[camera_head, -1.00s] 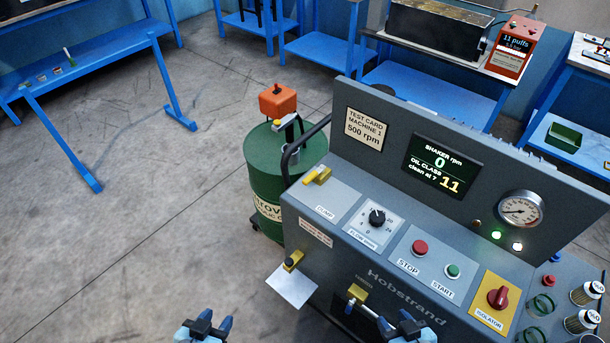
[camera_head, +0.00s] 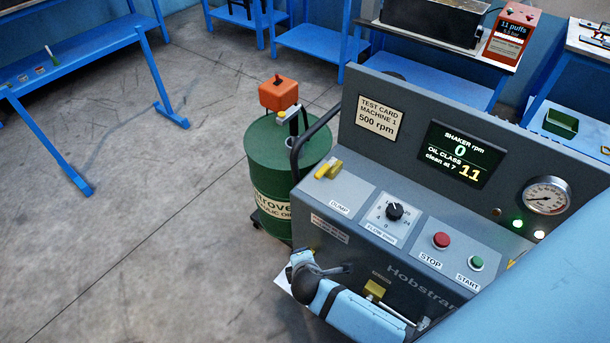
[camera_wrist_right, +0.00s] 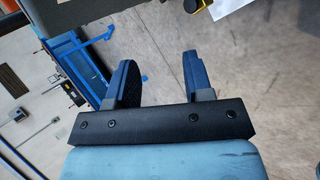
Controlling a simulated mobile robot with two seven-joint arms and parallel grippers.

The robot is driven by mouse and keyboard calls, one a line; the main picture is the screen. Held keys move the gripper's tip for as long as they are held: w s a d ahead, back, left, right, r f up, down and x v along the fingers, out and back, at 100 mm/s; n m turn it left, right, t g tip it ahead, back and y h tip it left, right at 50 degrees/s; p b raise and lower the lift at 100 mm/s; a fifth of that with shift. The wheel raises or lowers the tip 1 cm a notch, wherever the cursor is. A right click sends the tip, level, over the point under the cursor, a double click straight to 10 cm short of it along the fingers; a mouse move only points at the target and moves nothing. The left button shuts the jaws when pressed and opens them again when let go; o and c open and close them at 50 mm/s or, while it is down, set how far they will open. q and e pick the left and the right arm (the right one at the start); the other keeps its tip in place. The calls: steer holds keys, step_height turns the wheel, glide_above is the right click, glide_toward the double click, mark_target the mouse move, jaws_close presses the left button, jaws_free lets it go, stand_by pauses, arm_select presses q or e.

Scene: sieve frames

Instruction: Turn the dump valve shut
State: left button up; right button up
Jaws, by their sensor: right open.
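The dump valve's yellow lever (camera_head: 328,168) stands at the left end of the grey machine's sloping panel, above a label that reads DUMP. In the head view it is uncovered and nothing touches it. My right arm crosses the machine's lower front in the head view, with its dark wrist end left of and below the lever. The fingers of my right gripper (camera_wrist_right: 158,75) are apart and empty in the right wrist view, over floor. I cannot make them out clearly in the head view. My left gripper is out of view.
A flow dial (camera_head: 394,211), a red STOP button (camera_head: 441,240) and a green START button (camera_head: 476,263) lie right of the lever. A green drum (camera_head: 272,160) with an orange box (camera_head: 279,93) stands left of the machine. A yellow fitting (camera_head: 374,290) sticks out in front.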

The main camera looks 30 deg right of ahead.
steer(key=w+d+r+n+h+b, duration=0.2)
steer(key=w+n+h, duration=0.2)
steer(key=w+h, duration=0.25)
steer(key=n+g+h+b, duration=0.1)
steer(key=n+h+b, duration=0.15)
steer(key=h, duration=0.45)
glide_toward(316, 178)
steer(key=shift+n+y, duration=0.25)
steer(key=x, duration=0.4)
steer(key=p+x, duration=0.1)
steer(key=x, duration=0.3)
steer(key=p+x, duration=0.1)
steer(key=x, duration=0.3)
steer(key=shift+w+d+r, duration=0.1)
steer(key=shift+d+r, duration=0.15)
steer(key=shift+d, duration=0.15)
steer(key=shift+c, duration=0.5)
jaws_close()
